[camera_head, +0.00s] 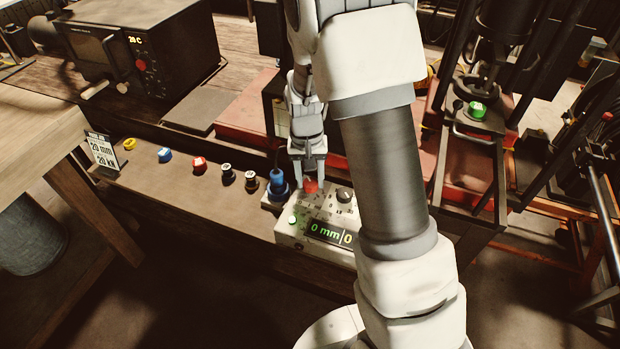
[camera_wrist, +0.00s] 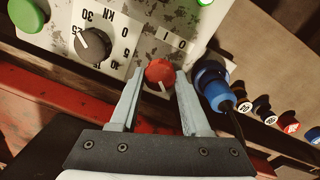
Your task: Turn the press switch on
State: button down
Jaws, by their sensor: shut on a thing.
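The press control box (camera_head: 290,235) is pale and worn, with a lit green display reading "0 mm|0". Its red rotary switch (camera_head: 311,187) sits on the top face near the back. In the wrist view the red switch (camera_wrist: 160,72) carries a white pointer line, with "I" and "O" marks printed beside it. My gripper (camera_head: 309,180) reaches down to it from behind. In the wrist view my gripper (camera_wrist: 160,88) has one finger on each side of the switch and is shut on it. The wrist view shows nothing else between the fingers.
A dark dial (camera_wrist: 92,46) with a kN scale and a green button (camera_wrist: 27,15) are on the box. A blue plug (camera_head: 277,184) stands close beside my gripper. Several coloured caps, one red (camera_head: 199,164), line the bench. A sign (camera_head: 102,151) reads 20 mm, 20 kN.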

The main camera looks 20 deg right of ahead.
aim_at(306, 181)
jog(key=shift+m, duration=0.3)
jog(key=shift+c, duration=1.8)
grip_release()
notch_tip(306, 181, up, 17)
jog(key=shift+w+a+r, duration=0.15)
jog(key=shift+a+r, duration=0.05)
jog(key=shift+a, duration=0.2)
